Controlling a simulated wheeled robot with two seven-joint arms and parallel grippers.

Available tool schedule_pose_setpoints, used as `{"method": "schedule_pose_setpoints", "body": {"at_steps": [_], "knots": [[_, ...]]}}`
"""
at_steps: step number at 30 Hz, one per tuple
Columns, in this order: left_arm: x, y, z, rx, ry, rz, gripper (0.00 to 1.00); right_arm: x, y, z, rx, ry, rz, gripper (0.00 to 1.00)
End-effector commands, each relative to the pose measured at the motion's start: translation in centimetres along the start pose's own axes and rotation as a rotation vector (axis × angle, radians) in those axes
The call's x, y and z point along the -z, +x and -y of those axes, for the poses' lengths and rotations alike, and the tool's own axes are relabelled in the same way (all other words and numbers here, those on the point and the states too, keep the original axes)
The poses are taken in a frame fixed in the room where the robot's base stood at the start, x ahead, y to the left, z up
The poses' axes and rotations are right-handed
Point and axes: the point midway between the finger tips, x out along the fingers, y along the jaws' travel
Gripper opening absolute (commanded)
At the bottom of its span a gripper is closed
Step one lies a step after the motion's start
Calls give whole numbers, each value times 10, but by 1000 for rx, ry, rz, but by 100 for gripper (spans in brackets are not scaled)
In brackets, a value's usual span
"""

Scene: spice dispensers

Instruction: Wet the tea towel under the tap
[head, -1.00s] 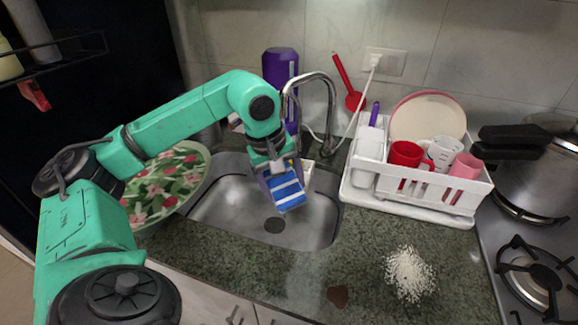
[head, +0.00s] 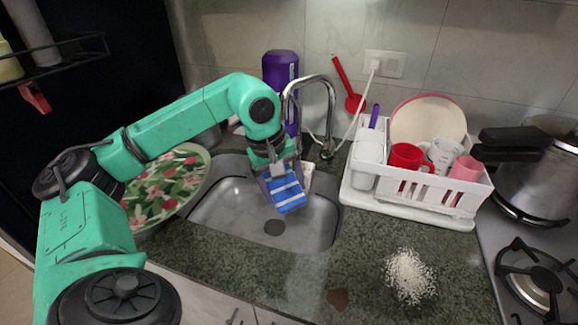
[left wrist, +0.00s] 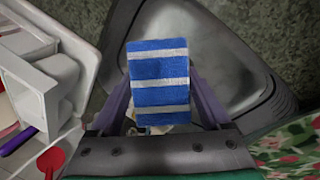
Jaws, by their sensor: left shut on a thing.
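The tea towel (head: 287,190) is blue with white stripes. My left gripper (head: 283,174) is shut on it and holds it over the sink basin (head: 235,212). In the left wrist view the towel (left wrist: 159,75) sits between the fingers, with the basin (left wrist: 215,60) behind it. The chrome tap (head: 331,105) arches up behind the sink, with its outlet to the right of the towel and apart from it. I cannot make out any water running. My right gripper is not in view.
A white dish rack (head: 420,195) with cups and a plate stands right of the sink. A floral tray (head: 165,185) is at the left. A purple bottle (head: 281,75) stands behind.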

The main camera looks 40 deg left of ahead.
Motion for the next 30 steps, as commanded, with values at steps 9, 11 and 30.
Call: {"method": "schedule_pose_setpoints", "body": {"at_steps": [9, 11, 30], "knots": [[-13, -16, 4, -1, 2, -1, 36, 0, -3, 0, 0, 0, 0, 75], [-18, -21, 5, -1, 2, -2, 36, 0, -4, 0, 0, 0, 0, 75], [-42, -47, 12, 0, 0, 0, 36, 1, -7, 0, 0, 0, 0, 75]]}}
